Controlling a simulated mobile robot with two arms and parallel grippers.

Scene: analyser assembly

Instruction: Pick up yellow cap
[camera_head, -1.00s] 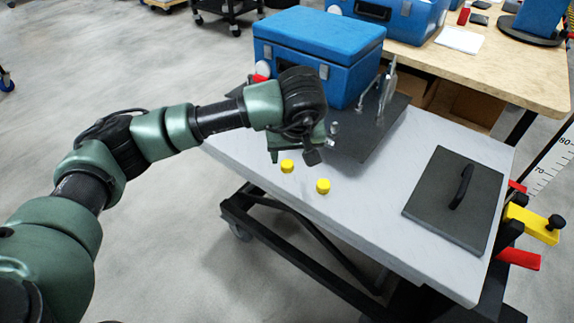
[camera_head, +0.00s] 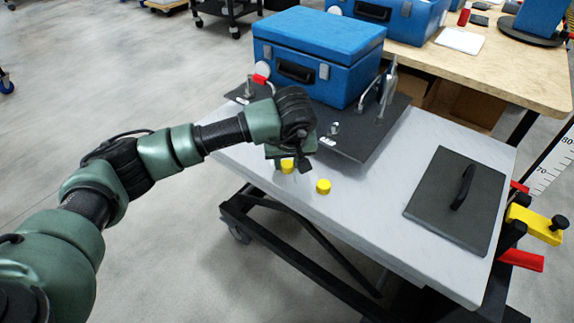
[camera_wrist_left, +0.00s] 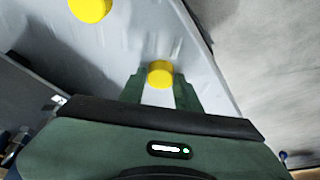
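Two yellow caps stand on the light grey table top (camera_head: 371,199), near its left front edge. The left one (camera_head: 287,167) is right at my left gripper (camera_head: 288,164); the other yellow cap (camera_head: 323,186) stands apart to the right. In the left wrist view, my two green fingers (camera_wrist_left: 160,88) are spread, with the near cap (camera_wrist_left: 160,73) between their tips. A small gap seems to show on each side; contact is not clear. The other cap (camera_wrist_left: 90,8) is cut by the top edge of that view. My right gripper is not in view.
A blue case (camera_head: 318,58) and a metal clamp fixture (camera_head: 384,88) stand on a dark plate (camera_head: 362,142) behind my gripper. A dark lid with a handle (camera_head: 480,205) lies at the right. The table between caps and lid is clear.

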